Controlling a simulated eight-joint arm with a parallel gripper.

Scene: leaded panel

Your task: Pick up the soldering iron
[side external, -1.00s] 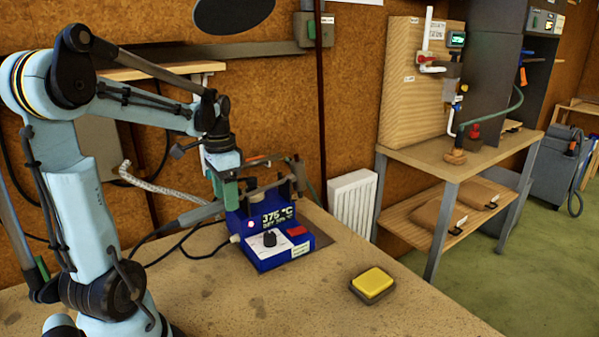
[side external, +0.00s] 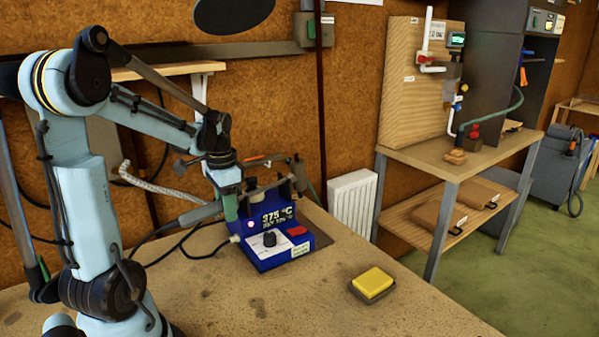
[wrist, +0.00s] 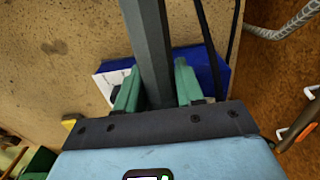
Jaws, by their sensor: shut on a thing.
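The soldering iron (side external: 201,213) has a grey handle that lies slantwise at the left side of the blue soldering station (side external: 270,255). In the wrist view the iron's dark grey handle (wrist: 148,40) runs between my gripper's two green fingers. My gripper (wrist: 156,75) is shut on this handle. In the side view my gripper (side external: 231,207) is pressed close beside the station's upper left, and the fingers partly hide the iron. The iron's tip is hidden in both views. I cannot tell whether the iron still rests in its holder.
A yellow sponge in a dark tray (side external: 372,284) sits at the front right of the bench (side external: 200,300). Black cables (side external: 180,245) curve left of the station. A pale braided hose (side external: 155,188) hangs behind. The front of the bench is mostly clear.

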